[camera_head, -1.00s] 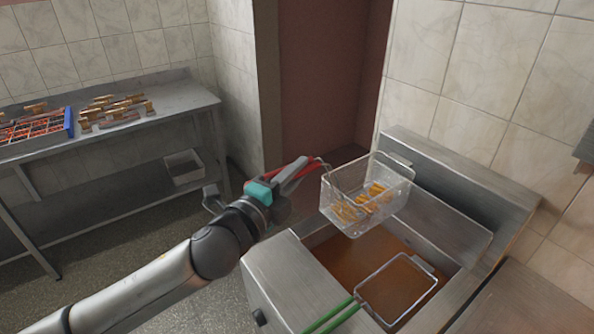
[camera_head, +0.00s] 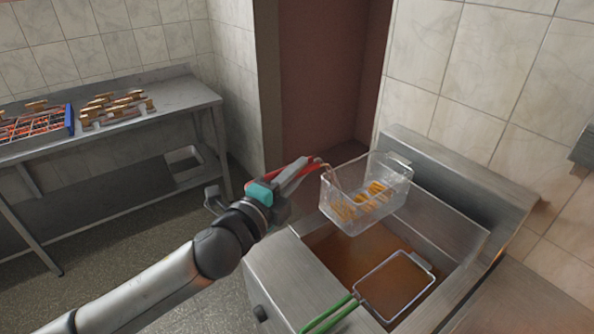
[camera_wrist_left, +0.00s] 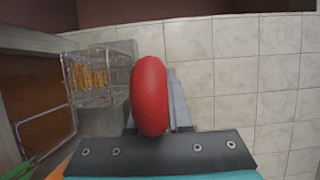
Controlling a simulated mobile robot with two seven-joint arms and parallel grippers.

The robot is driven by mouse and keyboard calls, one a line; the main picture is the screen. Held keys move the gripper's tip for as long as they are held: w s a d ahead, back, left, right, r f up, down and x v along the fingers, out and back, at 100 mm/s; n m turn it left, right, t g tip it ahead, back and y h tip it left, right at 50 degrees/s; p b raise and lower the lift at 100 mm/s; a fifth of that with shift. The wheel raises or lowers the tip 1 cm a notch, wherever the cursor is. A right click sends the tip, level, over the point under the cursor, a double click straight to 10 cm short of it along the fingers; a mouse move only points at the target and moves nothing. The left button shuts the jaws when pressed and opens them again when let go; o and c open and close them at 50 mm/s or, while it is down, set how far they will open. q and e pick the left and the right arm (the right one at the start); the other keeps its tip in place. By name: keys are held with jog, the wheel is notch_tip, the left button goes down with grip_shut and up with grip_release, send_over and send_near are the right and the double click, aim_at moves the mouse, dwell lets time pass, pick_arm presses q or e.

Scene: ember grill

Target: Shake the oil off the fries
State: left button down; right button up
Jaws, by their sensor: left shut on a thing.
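A wire fry basket (camera_head: 352,213) with a red handle (camera_head: 318,163) is held in the air above the far part of the fryer. Golden fries (camera_head: 372,192) lie in the bottom of the basket, which looks roughly level. My left gripper (camera_head: 297,170) is shut on the red handle, to the left of the basket. In the left wrist view the red handle (camera_wrist_left: 149,95) fills the middle, and the basket (camera_wrist_left: 98,96) with fries (camera_wrist_left: 90,77) is at the left. Brown oil (camera_head: 345,262) fills the fryer vat below. My right gripper is not in view.
A second basket (camera_head: 431,267) with a green handle (camera_head: 330,314) sits in the near part of the fryer (camera_head: 275,280). A tiled wall stands behind the fryer. A steel table (camera_head: 180,97) at the left holds a blue-edged grill tray (camera_head: 69,120) and several brown pieces.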

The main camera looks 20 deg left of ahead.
pick_arm(q)
jog(key=shift+r+p, duration=0.2)
jog(key=shift+p, duration=0.65)
notch_tip(320, 180, down, 3)
jog(key=shift+r+b, duration=0.2)
jog(key=shift+b, duration=0.5)
dwell(0.6)
